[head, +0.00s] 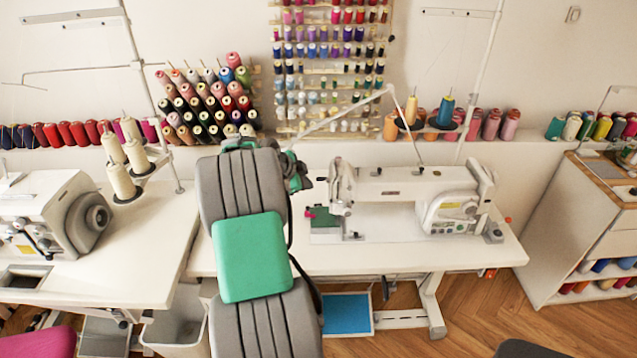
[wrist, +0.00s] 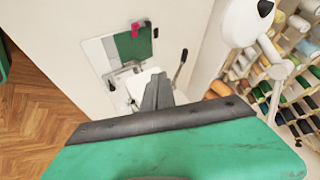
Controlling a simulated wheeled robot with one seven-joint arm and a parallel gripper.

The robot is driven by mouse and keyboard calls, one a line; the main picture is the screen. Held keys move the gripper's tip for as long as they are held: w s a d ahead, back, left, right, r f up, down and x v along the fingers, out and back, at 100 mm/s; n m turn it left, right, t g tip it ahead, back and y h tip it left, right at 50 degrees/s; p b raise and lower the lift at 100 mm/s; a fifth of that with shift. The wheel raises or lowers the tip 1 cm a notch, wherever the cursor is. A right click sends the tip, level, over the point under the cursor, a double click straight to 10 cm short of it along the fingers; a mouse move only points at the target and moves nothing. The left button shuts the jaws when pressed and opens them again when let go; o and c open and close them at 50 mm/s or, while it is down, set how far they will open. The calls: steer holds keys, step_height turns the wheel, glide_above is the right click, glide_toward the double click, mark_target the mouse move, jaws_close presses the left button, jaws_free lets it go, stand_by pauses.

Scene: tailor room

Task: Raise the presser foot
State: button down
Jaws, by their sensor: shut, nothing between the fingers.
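The white sewing machine (head: 410,195) stands on the white table, its needle head (head: 342,188) at the left end of its arm. Metal parts in the foot area (wrist: 128,72) show in the wrist view just beyond my fingers; I cannot clearly tell the presser foot among them. A thin lever with a dark handle (wrist: 181,62) rises to the right of my fingertips. My gripper (wrist: 158,88) is shut and empty, with its fingers pointing toward the machine bed; contact with the lever is not visible. In the head view, the gripper end (head: 304,184) is close to the left of the needle head.
A green plate (wrist: 132,42) with a small red piece lies on the bed. Thread stands (head: 440,125) rise behind the machine. Another sewing machine (head: 50,215) stands on the left table. Spool racks (head: 330,60) line the wall. Bare tabletop (head: 470,255) lies front right.

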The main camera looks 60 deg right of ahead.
mark_target(322, 180)
steer(key=d+f+p, duration=0.3)
steer(key=d+f, duration=0.3)
steer(key=d, duration=0.3)
steer(key=shift+w+d+f+p, duration=0.25)
steer(key=shift+d+f+p, duration=0.05)
steer(key=shift+d+f, duration=0.05)
steer(key=shift+f+b, duration=0.2)
steer(key=shift+b, duration=0.6)
